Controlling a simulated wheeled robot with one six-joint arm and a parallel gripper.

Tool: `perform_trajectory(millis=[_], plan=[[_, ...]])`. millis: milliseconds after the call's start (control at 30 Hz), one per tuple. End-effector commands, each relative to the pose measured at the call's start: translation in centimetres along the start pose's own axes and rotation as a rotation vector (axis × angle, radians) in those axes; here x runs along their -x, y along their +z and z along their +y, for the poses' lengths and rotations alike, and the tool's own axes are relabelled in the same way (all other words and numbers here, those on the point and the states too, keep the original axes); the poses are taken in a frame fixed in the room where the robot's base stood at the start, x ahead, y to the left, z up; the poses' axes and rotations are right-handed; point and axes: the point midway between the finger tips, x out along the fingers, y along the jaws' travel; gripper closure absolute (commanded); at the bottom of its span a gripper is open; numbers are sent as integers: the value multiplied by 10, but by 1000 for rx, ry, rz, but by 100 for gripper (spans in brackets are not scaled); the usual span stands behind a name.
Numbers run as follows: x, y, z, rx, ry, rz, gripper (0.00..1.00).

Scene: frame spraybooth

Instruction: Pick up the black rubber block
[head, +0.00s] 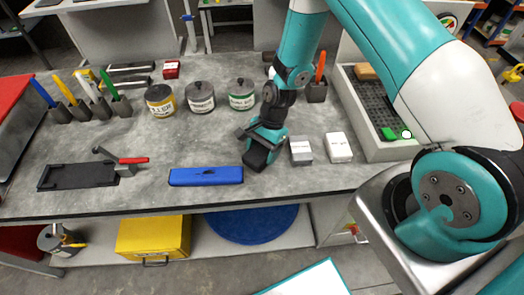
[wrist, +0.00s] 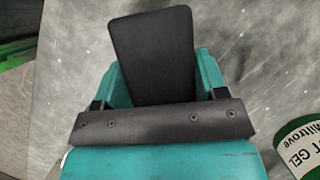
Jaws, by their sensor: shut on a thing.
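The black rubber block (wrist: 152,58) shows in the wrist view as a dark slab between the teal fingers of my gripper (wrist: 155,82). My gripper is shut on it. In the head view my gripper (head: 262,150) points down at the front of the grey bench, and the black block (head: 256,157) is at its tip. I cannot tell whether the block touches the bench top.
A blue case (head: 206,176) lies just left of my gripper. A grey box (head: 301,150) and a white box (head: 338,147) stand to the right. Several tins, including a yellow-banded one (head: 160,100), stand behind. The bench (head: 160,145) is clear at middle left.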

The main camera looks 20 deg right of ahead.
Motion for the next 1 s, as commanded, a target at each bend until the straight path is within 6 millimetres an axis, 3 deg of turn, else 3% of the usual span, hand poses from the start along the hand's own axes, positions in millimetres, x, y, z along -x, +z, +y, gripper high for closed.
perform_trajectory(millis=[167, 333, 800, 1000], plan=[[8, 3, -1, 1, -3, 1, 68], [30, 12, -1, 2, -5, 2, 68], [150, 61, -1, 2, -6, 3, 68], [178, 74, -1, 1, -3, 1, 68]])
